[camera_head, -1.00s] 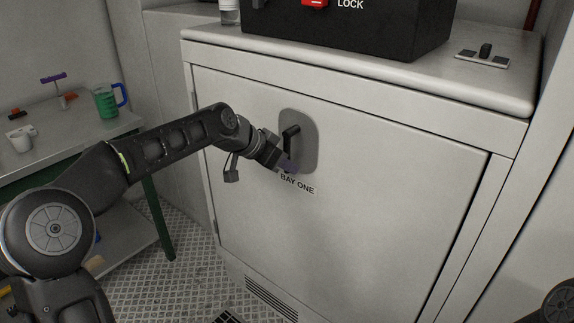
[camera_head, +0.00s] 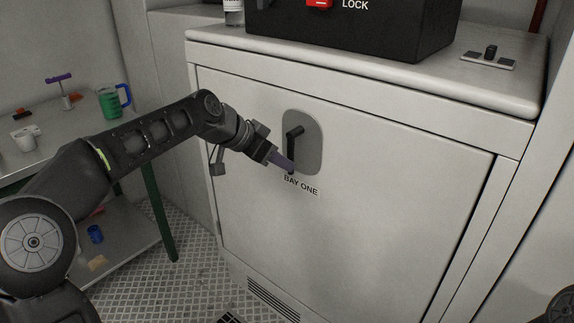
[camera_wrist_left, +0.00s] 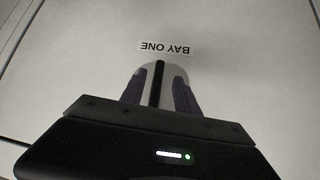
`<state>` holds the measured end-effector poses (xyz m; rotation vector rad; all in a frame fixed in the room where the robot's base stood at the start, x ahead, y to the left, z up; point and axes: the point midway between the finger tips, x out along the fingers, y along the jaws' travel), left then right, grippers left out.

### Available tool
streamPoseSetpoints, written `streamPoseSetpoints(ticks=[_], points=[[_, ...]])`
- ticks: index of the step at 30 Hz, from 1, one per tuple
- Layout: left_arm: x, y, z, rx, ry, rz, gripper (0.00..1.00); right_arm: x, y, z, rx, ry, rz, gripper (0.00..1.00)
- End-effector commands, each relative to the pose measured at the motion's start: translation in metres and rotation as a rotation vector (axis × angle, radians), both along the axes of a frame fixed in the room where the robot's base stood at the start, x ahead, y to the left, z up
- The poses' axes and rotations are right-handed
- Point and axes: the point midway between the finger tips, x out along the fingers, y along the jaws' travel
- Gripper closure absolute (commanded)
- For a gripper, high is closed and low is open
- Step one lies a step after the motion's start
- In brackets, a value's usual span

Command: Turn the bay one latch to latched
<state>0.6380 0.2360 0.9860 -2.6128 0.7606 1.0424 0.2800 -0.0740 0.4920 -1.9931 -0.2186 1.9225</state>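The bay one latch is a black lever handle (camera_head: 292,146) on a grey rounded plate (camera_head: 312,150) on the white cabinet door. The lever hangs downward, close to vertical. The "BAY ONE" label (camera_head: 301,185) is below it. My left gripper (camera_head: 284,163) comes from the left, its purple fingers at the lever's lower end. In the left wrist view the lever (camera_wrist_left: 157,84) stands between the two fingers of the gripper (camera_wrist_left: 159,92), with a gap showing, so the gripper is open around it. Contact cannot be told. My right gripper is not in view.
The white cabinet door (camera_head: 380,215) is flat and clear around the latch. A side table at left holds a green mug (camera_head: 110,102) and a white cup (camera_head: 25,138).

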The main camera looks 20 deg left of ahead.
Motion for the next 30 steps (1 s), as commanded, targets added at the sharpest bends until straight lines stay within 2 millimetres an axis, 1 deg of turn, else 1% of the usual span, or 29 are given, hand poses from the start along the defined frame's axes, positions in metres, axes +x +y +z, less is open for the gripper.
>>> streamPoseSetpoints(ticks=[3,6,22,23,26,29,30], points=[[-0.011,0.008,0.012,0.002,-0.002,0.003,0.63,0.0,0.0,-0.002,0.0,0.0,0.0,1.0],[-0.017,0.011,0.018,0.001,0.0,0.001,0.63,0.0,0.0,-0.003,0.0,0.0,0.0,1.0],[-0.018,0.011,0.019,-0.002,0.002,0.0,0.63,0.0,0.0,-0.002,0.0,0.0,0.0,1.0],[-0.018,0.01,0.017,-0.004,0.005,0.001,0.63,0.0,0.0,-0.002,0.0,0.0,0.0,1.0],[-0.015,0.006,0.003,-0.023,0.027,0.012,0.63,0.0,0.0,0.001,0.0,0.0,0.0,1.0],[-0.011,-0.004,-0.03,-0.064,0.076,0.039,0.63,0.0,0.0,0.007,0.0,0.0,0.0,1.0],[-0.01,-0.01,-0.048,-0.085,0.104,0.055,0.63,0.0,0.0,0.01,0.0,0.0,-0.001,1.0]])
